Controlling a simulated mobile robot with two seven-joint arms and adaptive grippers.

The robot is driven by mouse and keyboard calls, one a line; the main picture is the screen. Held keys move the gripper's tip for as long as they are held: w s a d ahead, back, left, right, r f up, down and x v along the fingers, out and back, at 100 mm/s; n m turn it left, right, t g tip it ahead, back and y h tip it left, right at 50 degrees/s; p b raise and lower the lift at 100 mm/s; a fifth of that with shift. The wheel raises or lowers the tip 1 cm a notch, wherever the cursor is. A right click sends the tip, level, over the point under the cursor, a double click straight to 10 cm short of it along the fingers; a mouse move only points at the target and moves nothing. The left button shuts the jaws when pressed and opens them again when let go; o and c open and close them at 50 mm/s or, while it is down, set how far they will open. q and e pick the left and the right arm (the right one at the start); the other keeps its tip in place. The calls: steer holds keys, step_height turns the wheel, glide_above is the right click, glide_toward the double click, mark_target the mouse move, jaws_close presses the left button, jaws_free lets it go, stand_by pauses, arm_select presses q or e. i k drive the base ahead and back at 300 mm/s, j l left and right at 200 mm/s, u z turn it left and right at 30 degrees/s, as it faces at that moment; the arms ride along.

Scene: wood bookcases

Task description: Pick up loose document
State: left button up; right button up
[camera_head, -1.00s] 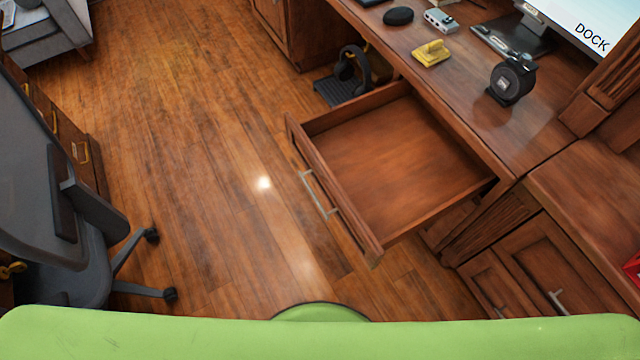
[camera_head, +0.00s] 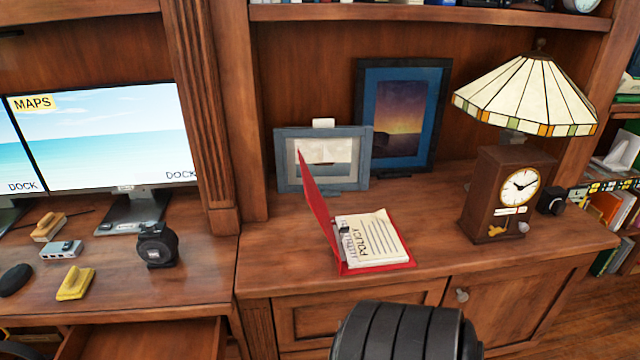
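A sheet with lines of writing and the word POLICY (camera_head: 372,239) lies in an open red folder (camera_head: 385,267) on the wooden cabinet top. The folder's left cover stands up, tilted, seen nearly edge-on. I cannot tell whether the sheet is loose or clipped in. Neither of my grippers shows; only a black ribbed part, likely of my own arm, rises at the bottom edge, in front of the cabinet and below the folder.
Behind the folder stand a small boat picture (camera_head: 323,160) and a larger blue-framed picture (camera_head: 400,115). A wooden clock (camera_head: 497,195) and a stained-glass lamp (camera_head: 526,97) stand at right. A black tape measure (camera_head: 157,245) is on the desk, above an open drawer (camera_head: 145,340).

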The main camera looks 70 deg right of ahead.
mark_target(373, 236)
steer(key=l+z, duration=0.15)
steer(key=z, duration=2.3)
steer(key=l, duration=0.1)
